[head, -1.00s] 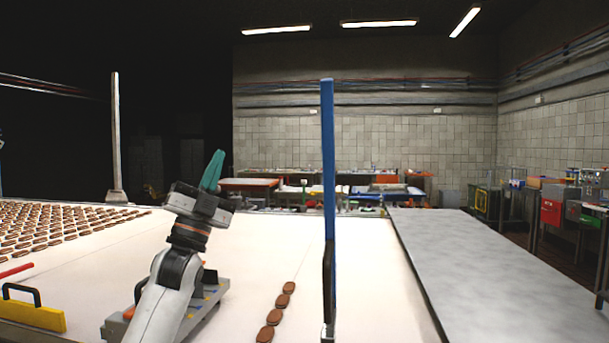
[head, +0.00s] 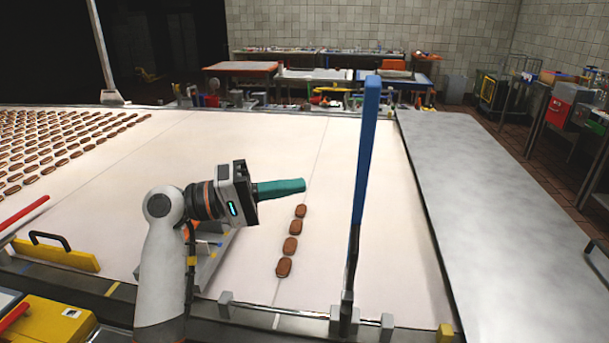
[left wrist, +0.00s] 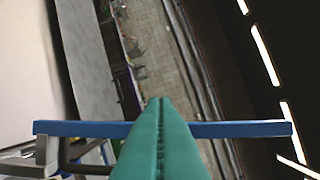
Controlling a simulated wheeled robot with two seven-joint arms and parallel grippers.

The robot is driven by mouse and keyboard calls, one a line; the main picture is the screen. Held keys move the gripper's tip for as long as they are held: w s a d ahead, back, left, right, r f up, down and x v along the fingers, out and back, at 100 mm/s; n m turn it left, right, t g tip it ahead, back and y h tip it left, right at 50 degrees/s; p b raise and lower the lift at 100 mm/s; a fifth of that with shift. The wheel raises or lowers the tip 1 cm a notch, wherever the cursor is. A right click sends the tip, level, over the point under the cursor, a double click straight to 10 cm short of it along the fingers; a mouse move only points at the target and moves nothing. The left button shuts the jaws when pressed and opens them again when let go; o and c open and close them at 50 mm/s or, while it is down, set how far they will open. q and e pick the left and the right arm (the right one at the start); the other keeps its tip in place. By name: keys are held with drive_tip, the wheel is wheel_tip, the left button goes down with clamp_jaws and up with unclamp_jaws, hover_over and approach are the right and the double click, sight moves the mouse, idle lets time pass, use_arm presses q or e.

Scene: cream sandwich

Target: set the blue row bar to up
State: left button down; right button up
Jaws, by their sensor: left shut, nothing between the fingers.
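The blue row bar (head: 364,150) stands nearly upright in the head view, its black lower part (head: 351,270) in a grey bracket at the front edge of the white surface. In the left wrist view the bar (left wrist: 245,129) crosses the picture sideways behind my fingers, which hide its middle. My left gripper (head: 303,185) has teal fingers pressed together, with nothing between them. It points right toward the bar, and its tips show left of it with a gap in the head view. My right gripper is not in view.
A row of several brown biscuits (head: 290,245) lies on the white surface (head: 250,150) below my left fingertips. Many more biscuits lie at far left. A yellow bar with a black handle (head: 60,255) lies at front left. A grey table (head: 480,200) is right of the blue bar.

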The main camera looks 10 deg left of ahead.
sight(355, 236)
use_arm(q)
drive_tip(key=p+x, duration=0.3)
drive_tip(key=x, duration=0.6)
drive_tip(key=s+p, duration=0.1)
drive_tip(key=s, duration=0.1)
drive_tip(key=s+f, duration=0.1)
drive_tip(key=shift+s+f+p, duration=0.15)
drive_tip(key=shift+s+p, duration=0.25)
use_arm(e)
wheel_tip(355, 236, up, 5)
use_arm(q)
drive_tip(key=shift+s+f+m+b, duration=0.15)
drive_tip(key=shift+s+m+b, duration=0.45)
drive_tip(key=shift+s+b, duration=0.55)
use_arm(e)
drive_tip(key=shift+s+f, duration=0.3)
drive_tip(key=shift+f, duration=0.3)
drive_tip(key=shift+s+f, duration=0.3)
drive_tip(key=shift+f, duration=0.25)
